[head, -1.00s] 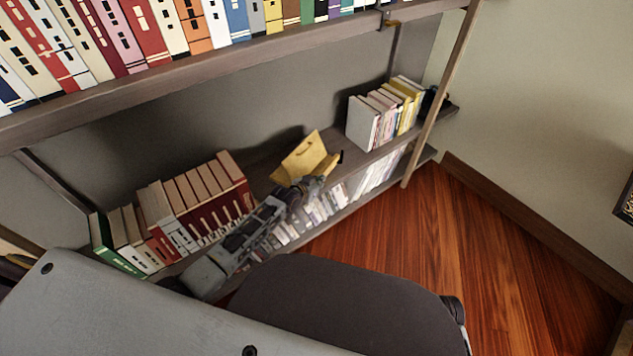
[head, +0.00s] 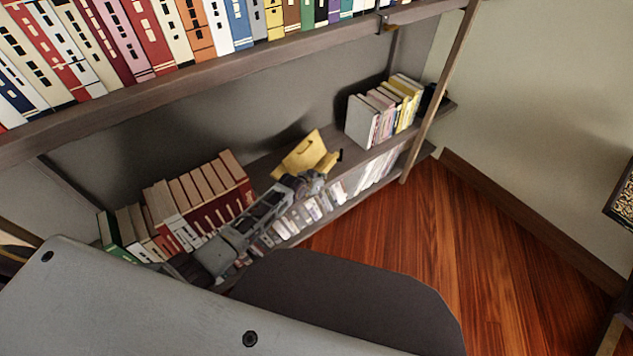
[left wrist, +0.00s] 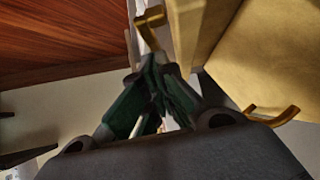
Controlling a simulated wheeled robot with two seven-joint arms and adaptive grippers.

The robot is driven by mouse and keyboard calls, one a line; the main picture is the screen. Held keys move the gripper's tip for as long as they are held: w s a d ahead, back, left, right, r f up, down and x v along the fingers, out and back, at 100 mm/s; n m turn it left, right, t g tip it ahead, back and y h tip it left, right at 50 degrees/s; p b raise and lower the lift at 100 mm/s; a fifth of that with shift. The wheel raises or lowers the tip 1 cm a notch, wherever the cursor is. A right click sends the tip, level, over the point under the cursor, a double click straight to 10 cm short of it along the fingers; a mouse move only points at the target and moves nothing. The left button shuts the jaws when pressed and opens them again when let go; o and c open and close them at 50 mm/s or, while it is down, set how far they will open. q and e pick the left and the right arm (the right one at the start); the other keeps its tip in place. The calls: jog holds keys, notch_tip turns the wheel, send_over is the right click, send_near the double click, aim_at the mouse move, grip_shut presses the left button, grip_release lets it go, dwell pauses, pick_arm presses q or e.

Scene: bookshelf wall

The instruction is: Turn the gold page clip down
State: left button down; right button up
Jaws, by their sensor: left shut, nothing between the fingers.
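A yellow stand (head: 308,154) with a tilted back panel sits on the middle shelf in the head view, between two groups of books. Its panel fills the upper right of the left wrist view (left wrist: 265,55). Two gold hooked pieces show there: one (left wrist: 150,20) just beyond my fingertips, another (left wrist: 277,117) at the right. I cannot tell for sure which is the page clip, nor its turn. My left gripper (head: 318,176) is at the front of the stand, shut and empty. In the wrist view its dark green fingers (left wrist: 152,62) are together, close to the upper gold piece; contact is unclear.
Red and cream books (head: 195,205) stand left of the yellow stand, pale and yellow books (head: 385,108) right of it. A full bookshelf (head: 240,60) hangs above. More books sit on the lower shelf. The wooden floor (head: 460,240) at the right is clear.

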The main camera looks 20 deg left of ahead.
pick_arm(q)
jog(key=shift+w, duration=0.1)
pick_arm(e)
jog(key=shift+s+f, duration=0.1)
jog(key=shift+f, duration=0.25)
dwell(0.3)
jog(key=shift+d+r, duration=0.1)
jog(key=shift+r, duration=0.1)
pick_arm(q)
jog(key=shift+s+p, duration=0.25)
jog(key=shift+p, duration=0.1)
pick_arm(e)
jog(key=shift+r, duration=0.1)
pick_arm(q)
jog(key=shift+s+a+p, duration=0.2)
jog(key=shift+s+p, duration=0.25)
jog(key=shift+p, duration=0.05)
pick_arm(e)
jog(key=shift+r, duration=0.5)
pick_arm(q)
jog(key=shift+s, duration=0.1)
pick_arm(e)
jog(key=shift+r, duration=0.1)
jog(key=shift+f, duration=0.25)
